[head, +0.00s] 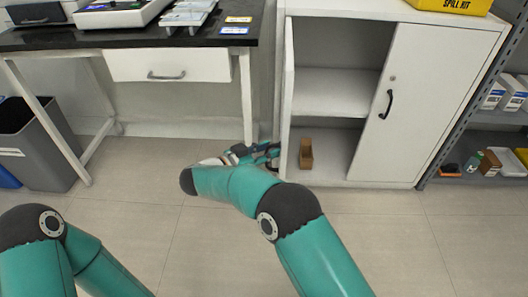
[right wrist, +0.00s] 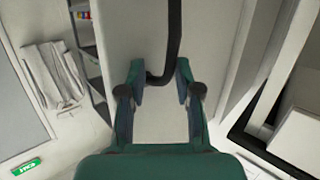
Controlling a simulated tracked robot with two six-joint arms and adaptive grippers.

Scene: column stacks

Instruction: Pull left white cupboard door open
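The white cupboard (head: 355,184) stands at the right. Its left door (head: 287,95) is swung well open and shows nearly edge-on in the head view. The right door (head: 418,110), with a black handle (head: 386,104), is shut. My right gripper (head: 264,153) is at the outer side of the left door, low down. In the right wrist view its fingers (right wrist: 160,75) are apart, with the black left door handle (right wrist: 173,40) running between them; a grip on it does not show. My left arm shows at lower left, its gripper outside the view.
A small brown box (head: 306,154) stands on the cupboard's bottom. A yellow spill kit (head: 450,5) is on top. A bench with a drawer (head: 168,66) and a grey bin (head: 40,150) are left. The floor in front is clear.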

